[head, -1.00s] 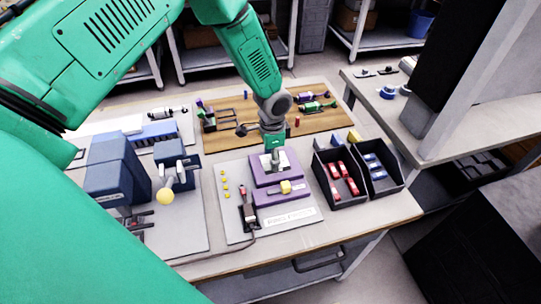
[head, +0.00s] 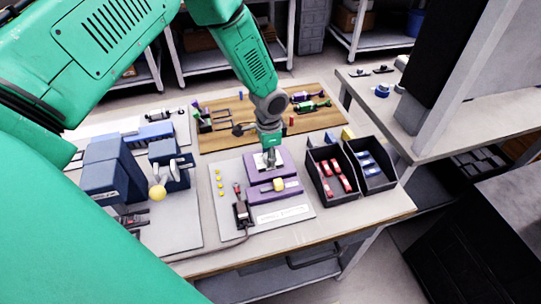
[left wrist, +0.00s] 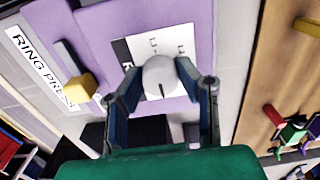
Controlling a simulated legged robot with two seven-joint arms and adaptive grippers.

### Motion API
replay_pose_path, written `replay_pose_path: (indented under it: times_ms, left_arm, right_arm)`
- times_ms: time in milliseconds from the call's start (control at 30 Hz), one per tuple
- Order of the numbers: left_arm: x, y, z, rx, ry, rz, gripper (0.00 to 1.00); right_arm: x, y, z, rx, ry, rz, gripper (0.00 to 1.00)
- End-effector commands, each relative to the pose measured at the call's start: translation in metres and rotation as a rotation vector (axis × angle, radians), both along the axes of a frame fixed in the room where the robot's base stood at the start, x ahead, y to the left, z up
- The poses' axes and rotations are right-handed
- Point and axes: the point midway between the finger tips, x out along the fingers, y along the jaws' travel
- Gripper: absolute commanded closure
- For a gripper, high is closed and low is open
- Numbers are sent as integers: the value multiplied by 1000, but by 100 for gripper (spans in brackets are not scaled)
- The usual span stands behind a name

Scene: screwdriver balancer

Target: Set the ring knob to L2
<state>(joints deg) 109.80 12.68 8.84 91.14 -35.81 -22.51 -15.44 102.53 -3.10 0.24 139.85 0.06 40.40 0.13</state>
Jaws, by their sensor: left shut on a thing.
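The ring knob (left wrist: 163,77) is a round white dial with a dark pointer line, seen in the left wrist view. Its line points toward the bottom of that picture. It sits on a white and black label plate (left wrist: 183,38) whose markings I cannot read fully. The plate is on the purple ring press (head: 291,191). My left gripper (head: 269,160) reaches down over the rear part of the press. In the left wrist view, my left gripper (left wrist: 160,72) is shut on the knob, a finger on either side. My right gripper is not in view.
Black bins (head: 330,199) with red and blue parts stand to the right. A wooden board (head: 215,141) with tools lies behind.

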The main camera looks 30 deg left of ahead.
Motion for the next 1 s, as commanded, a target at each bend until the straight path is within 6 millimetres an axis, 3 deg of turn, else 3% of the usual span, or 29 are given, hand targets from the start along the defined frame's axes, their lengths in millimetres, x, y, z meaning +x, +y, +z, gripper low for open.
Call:
replay_pose_path:
  times_ms: [367,1000]
  left_arm:
    - [-2,-3,-2,-1,4,147,99]
    - [-1,-4,-2,-1,-4,741,99]
  right_arm:
    - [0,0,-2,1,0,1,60]
    - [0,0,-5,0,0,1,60]
